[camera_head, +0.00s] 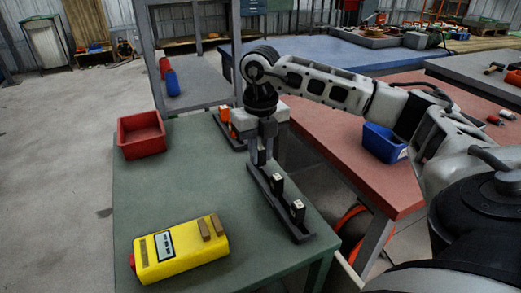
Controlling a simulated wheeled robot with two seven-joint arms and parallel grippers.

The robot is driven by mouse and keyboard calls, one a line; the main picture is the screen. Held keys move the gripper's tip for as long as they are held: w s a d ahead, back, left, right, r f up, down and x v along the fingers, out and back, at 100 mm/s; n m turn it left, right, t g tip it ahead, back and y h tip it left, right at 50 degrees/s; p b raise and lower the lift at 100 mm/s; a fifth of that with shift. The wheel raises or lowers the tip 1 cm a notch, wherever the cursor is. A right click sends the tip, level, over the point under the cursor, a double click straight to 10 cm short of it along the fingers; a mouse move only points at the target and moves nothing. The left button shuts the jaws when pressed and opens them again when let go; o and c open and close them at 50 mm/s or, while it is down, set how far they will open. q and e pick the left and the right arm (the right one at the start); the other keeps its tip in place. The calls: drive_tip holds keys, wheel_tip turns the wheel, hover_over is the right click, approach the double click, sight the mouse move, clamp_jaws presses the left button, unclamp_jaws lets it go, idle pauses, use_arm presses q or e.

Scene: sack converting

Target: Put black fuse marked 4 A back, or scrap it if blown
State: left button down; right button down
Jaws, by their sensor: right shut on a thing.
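My right gripper (267,138) points down over the far end of a dark fuse rail (292,222) on the green table. It is shut on a small dark fuse (262,157), partly hidden by the fingers. I cannot tell whether this fuse is seated in the rail or just above it. Two black fuses with pale labels, one mid-rail (277,184) and one nearer (297,210), stand upright in the rail. The markings are too small to read. A yellow tester (180,250) with a display lies at the front left. My left gripper is out of view.
A red bin (141,136) stands at the green table's (190,180) far left. A second rail with orange fuses (228,121) is behind my gripper. A blue bin (384,143) sits on the red-topped table at right. The green table's middle is clear.

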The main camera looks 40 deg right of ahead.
sight(260, 148)
use_arm(q)
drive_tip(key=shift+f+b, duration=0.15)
drive_tip(key=shift+b, duration=0.25)
use_arm(e)
drive_tip(key=shift+f, duration=0.65)
drive_tip(key=c, duration=1.3)
unclamp_jaws()
use_arm(q)
drive_tip(key=p, duration=0.2)
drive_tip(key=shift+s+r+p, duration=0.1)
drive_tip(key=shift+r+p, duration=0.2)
drive_tip(key=shift+p, duration=0.05)
use_arm(e)
wheel_tip(260, 148, up, 13)
drive_tip(key=shift+r, duration=0.2)
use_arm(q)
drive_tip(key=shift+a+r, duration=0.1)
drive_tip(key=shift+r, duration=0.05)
